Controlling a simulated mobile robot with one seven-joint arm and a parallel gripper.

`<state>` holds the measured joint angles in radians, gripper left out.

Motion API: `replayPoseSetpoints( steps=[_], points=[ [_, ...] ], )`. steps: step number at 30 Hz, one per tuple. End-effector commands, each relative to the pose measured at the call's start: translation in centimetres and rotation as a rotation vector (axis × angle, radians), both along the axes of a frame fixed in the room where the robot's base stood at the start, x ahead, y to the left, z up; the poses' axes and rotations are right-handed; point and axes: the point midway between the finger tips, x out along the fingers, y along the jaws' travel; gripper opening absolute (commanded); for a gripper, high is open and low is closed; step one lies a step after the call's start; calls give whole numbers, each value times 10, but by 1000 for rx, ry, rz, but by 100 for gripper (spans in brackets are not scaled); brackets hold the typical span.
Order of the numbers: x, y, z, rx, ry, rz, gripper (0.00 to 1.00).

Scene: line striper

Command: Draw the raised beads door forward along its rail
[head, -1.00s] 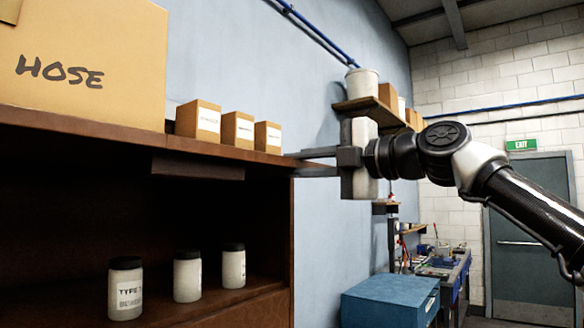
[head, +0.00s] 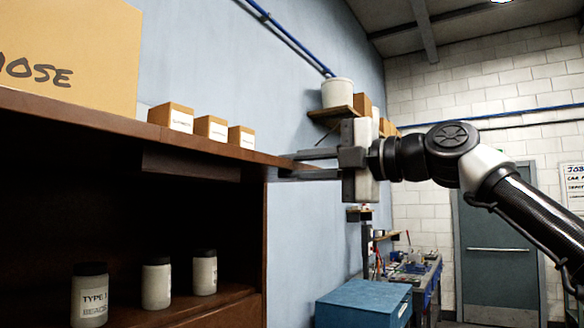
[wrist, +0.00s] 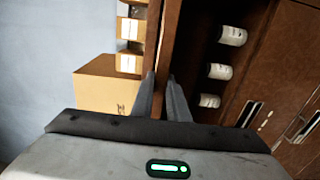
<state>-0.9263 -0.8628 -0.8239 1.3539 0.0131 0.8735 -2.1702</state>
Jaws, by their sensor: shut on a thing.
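The raised beads door (wrist: 164,62) is a brown panel lying flat at the level of the cabinet top; most of it is hidden. It is hard to part from the top board in the head view. My gripper (head: 292,166) is shut on its edge at the right end of the cabinet, one finger above and one below. In the wrist view the fingers of my gripper (wrist: 161,85) straddle the brown edge. The open bay below holds jars, one labelled as beads (head: 90,295).
A large box marked HOSE (head: 70,50) and several small boxes (head: 211,129) stand on the cabinet top. A dark strip (head: 190,165) hangs under it. A blue chest (head: 362,303) stands at right. The wall shelf (head: 332,113) is behind my gripper.

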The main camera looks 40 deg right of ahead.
Motion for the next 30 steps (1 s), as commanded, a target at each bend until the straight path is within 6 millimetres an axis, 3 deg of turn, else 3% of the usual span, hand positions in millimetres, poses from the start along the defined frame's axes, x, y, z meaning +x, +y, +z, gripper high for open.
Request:
replayPoseSetpoints(
  steps=[5, 30],
  points=[
    [-2, -2, 0, 1, -1, -1, 0],
    [-57, -19, 0, 0, 0, -2, 0]
  ],
)
